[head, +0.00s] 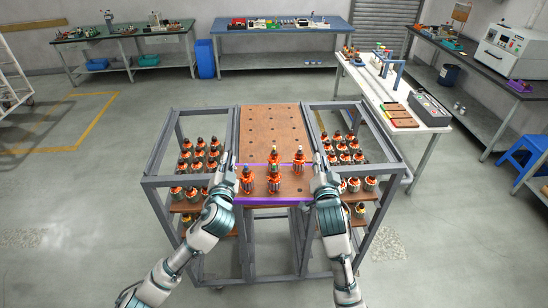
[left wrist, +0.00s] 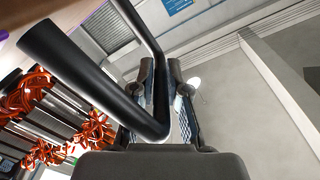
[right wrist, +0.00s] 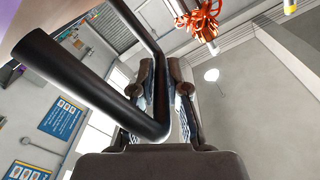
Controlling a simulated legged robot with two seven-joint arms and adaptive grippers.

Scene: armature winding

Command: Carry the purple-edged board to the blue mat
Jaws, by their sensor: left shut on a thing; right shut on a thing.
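In the left wrist view, the fingers are shut on a black bar handle (left wrist: 85,75). In the right wrist view, the fingers are shut on a matching handle (right wrist: 85,85). Whether the board is lifted clear is unclear. I cannot pick out a blue mat.
The grey cart (head: 235,130) carries more armatures (head: 200,155) on shelves at both sides. A plain perforated board (head: 272,120) lies behind. A white table (head: 385,95) with coloured-edged boards (head: 400,115) stands right. A blue stool (head: 527,145) is far right. Floor at left is open.

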